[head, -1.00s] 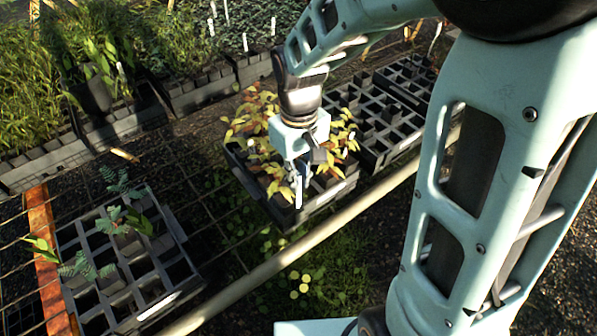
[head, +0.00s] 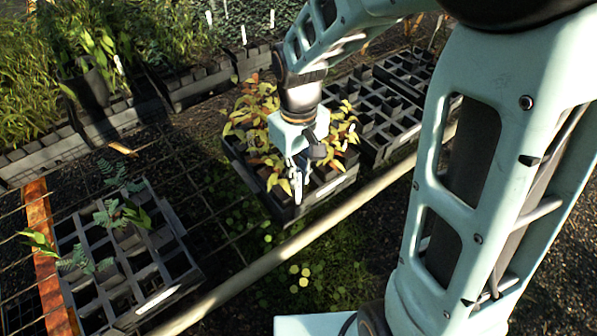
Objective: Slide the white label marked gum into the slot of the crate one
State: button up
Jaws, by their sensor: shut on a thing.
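My gripper (head: 298,172) points down over the front part of the middle crate (head: 303,212), shut on a small white label (head: 298,190). The label hangs upright between the fingertips, and its writing is too small to read. The middle crate is black and holds plants with yellow and reddish leaves. A pale strip (head: 336,188) shows on its front side, right of the gripper. I cannot tell whether the label touches the crate. No crate number is readable, so I cannot tell which is crate one.
A black crate (head: 190,250) with ferny seedlings and a white front strip (head: 170,292) stands at left. A mostly empty crate (head: 375,130) adjoins at right. A pale rail (head: 270,257) runs in front. Planted trays (head: 100,125) line the back.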

jog(key=shift+f+b, duration=1.6)
jog(key=shift+f, duration=0.65)
jog(key=shift+f, duration=0.25)
jog(key=o, duration=0.7)
jog(key=shift+o, duration=0.2)
notch_tip(320, 180, up, 12)
jog(key=shift+r, duration=0.1)
